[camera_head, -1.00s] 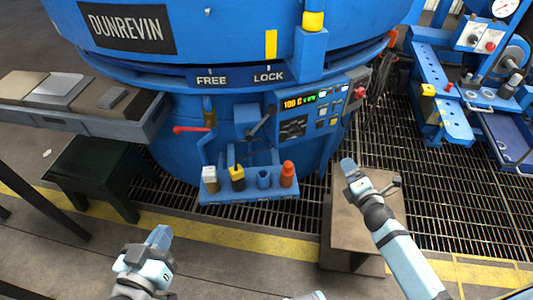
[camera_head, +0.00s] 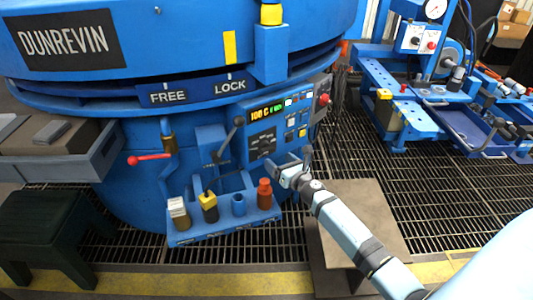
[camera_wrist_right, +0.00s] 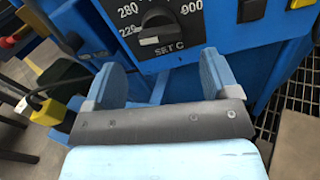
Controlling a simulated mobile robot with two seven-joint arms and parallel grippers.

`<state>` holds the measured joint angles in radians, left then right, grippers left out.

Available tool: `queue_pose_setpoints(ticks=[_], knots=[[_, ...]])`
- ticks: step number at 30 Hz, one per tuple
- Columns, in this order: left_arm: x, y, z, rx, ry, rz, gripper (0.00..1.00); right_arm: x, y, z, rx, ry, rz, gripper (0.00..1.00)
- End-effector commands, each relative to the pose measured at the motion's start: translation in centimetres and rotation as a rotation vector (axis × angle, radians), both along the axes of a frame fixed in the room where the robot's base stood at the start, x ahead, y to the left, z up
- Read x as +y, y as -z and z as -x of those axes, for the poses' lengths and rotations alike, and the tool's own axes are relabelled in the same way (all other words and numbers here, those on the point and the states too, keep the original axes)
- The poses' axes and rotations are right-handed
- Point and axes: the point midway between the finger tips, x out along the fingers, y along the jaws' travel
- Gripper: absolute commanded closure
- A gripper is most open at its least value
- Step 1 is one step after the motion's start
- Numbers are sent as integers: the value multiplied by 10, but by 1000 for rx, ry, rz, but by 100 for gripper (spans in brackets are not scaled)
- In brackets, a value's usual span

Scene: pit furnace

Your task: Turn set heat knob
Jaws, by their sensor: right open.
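The set heat knob (camera_wrist_right: 156,29) is a black bar knob on a black dial, with temperature numbers around it and "SET C" below, at the top of the right wrist view. The blue control panel (camera_head: 248,122) with a lit "100 C" display shows in the head view. My right gripper (camera_head: 283,163) is just in front of the panel's lower part. In the right wrist view, its fingers (camera_wrist_right: 163,72) are spread apart and empty, below the knob and not around it. The head view is too small to make out the knob clearly. My left gripper is out of view.
A blue rack (camera_head: 220,229) with several coloured-top items stands below the panel. A black lever (camera_head: 229,138) and a red-handled lever (camera_head: 150,158) are left of it. A brown-topped stand (camera_head: 375,208) is under my right arm. Grating covers the floor to the right.

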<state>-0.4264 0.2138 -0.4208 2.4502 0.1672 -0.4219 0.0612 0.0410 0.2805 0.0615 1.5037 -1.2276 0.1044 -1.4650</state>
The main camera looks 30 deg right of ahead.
Motion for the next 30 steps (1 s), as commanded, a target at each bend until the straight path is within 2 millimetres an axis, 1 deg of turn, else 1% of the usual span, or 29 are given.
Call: queue_pose_setpoints(ticks=[1,3,6,10,15,23,24,26,27,30], knots=[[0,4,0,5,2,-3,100,0,1,-12,-2,0,0,19],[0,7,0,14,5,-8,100,1,1,-27,-2,0,0,19],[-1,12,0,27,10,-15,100,1,1,-44,-1,1,-1,19],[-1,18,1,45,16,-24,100,2,1,-61,-1,1,-2,19],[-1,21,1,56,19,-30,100,2,1,-70,0,0,-2,19],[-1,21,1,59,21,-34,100,2,0,-72,0,0,-2,19],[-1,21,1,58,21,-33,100,2,0,-71,0,1,-2,24],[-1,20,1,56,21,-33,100,2,0,-71,0,1,-2,38],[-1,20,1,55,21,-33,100,2,0,-71,0,1,-2,47],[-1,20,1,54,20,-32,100,2,0,-71,0,1,-2,69]])
